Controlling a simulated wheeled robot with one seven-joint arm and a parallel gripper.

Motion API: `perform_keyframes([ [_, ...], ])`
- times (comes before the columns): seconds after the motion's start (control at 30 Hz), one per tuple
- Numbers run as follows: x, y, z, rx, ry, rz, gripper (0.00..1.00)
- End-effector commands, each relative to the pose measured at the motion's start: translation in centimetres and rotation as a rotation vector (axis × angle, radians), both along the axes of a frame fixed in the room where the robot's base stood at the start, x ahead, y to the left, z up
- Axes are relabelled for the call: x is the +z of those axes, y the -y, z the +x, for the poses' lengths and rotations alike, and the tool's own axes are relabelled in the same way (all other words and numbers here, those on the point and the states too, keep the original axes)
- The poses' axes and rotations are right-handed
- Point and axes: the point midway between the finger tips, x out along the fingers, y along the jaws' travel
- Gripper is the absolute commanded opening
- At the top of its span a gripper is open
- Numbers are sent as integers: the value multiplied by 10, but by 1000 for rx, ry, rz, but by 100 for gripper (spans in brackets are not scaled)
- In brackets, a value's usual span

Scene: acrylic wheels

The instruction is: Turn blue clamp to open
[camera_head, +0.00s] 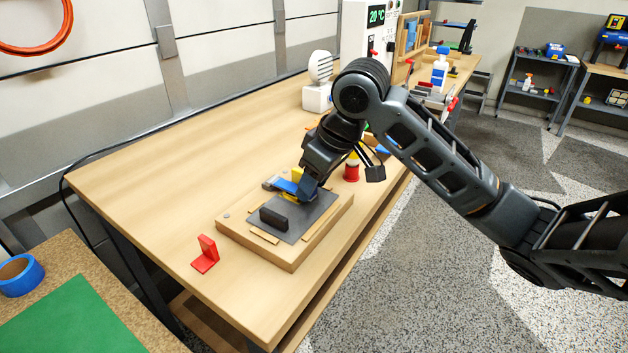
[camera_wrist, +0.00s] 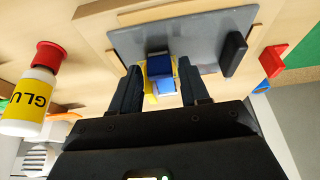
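The blue clamp (camera_head: 284,185) sits on a dark grey plate (camera_head: 304,222) with a yellow part (camera_head: 296,174) beside it. The plate lies on a wooden board (camera_head: 291,262) on the workbench. My gripper (camera_head: 308,188) is low over the plate, at the clamp, and hides part of it. In the wrist view the blue clamp (camera_wrist: 160,68) lies between the two spread fingers of my gripper (camera_wrist: 160,82). The right finger is very close to the blue part; I cannot tell if it touches. Some yellow shows between the left finger and the clamp.
A black block (camera_head: 274,219) stands on the plate. A red bracket (camera_head: 206,254) is at the bench's near left. A red-capped glue bottle (camera_wrist: 35,95) stands close to my gripper, left in the wrist view. The bench (camera_head: 150,200) is clear to the left.

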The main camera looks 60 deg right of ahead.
Motion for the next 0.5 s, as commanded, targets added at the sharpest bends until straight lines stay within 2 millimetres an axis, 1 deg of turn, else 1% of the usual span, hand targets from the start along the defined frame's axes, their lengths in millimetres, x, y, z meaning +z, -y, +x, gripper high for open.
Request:
perform_keyframes([
  [0.03,0,0,0,0,0,0,40],
  [0.07,0,0,0,0,0,0,37],
  [0.43,0,0,0,0,0,0,2],
  [0.5,0,0,0,0,0,0,0],
])
